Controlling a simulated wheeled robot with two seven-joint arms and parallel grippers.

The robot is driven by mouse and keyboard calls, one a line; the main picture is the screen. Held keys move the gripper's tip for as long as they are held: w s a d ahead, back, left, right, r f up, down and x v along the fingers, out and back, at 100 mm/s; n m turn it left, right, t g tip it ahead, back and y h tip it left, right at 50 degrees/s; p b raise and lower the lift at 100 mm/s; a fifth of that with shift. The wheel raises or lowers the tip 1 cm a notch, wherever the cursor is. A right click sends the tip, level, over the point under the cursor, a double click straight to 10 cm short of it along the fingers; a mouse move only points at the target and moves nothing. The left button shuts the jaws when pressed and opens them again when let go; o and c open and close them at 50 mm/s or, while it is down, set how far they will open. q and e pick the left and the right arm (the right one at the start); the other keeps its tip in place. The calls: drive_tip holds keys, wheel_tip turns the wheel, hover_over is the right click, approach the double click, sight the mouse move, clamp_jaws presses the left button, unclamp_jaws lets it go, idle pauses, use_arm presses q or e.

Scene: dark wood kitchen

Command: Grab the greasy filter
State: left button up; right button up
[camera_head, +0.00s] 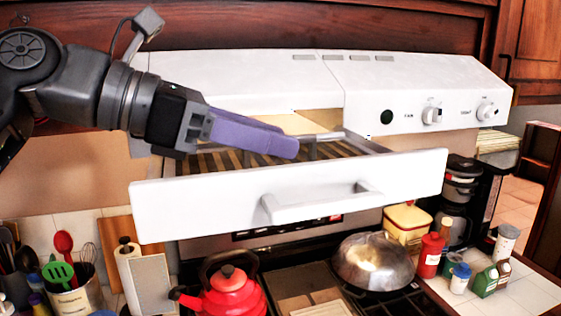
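The greasy filter (215,160) shows as a brown and dark striped panel inside the pulled-out drawer of the white range hood. The drawer's white front (215,208) hides its near part, and my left gripper covers some of its middle. A grey bar-like piece (325,137) stands up near the fingertips. My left gripper (290,147), with purple fingers, reaches in from the left above the filter. Its fingers overlap in this view, so I cannot tell their gap or whether they touch anything. My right gripper is out of view.
The white range hood (420,85) with knobs is above and behind the drawer. Below are a red kettle (228,295), a domed metal lid (373,262) on the stove, and several bottles at right. A utensil holder (75,295) stands at left.

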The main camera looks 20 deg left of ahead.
use_arm(q)
drive_tip(key=shift+x, duration=1)
drive_tip(key=shift+a, duration=0.1)
clamp_jaws()
idle(0.9)
